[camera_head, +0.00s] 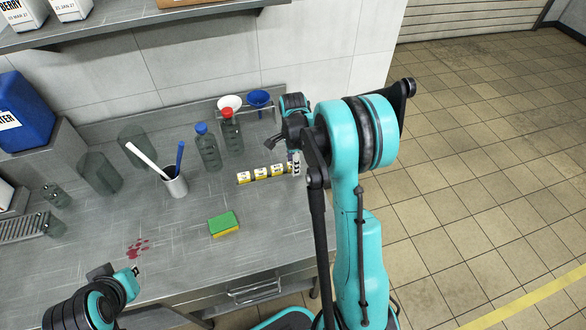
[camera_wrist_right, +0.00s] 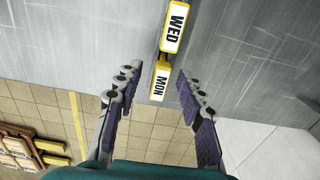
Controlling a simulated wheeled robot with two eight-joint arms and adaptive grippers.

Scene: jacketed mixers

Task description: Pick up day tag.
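A row of yellow-and-white day tags (camera_head: 260,174) sits on the steel counter, right of the middle. In the right wrist view a MON tag (camera_wrist_right: 159,86) appears between my fingers, with a WED tag (camera_wrist_right: 174,27) beyond it. My right gripper (camera_head: 284,155) is over the right end of the row; in its wrist view the gripper (camera_wrist_right: 160,74) is open, fingers apart on either side of the MON tag. I see no clear contact. The arm partly hides the row's right end. My left gripper (camera_head: 124,274) is at the lower left, far from the tags; its fingers are unclear.
Clear bottles with a blue cap (camera_head: 208,150) and a red cap (camera_head: 231,135) stand behind the tags, near a funnel rack (camera_head: 245,112). A green-yellow sponge (camera_head: 224,224) and a red stain (camera_head: 138,248) are in front.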

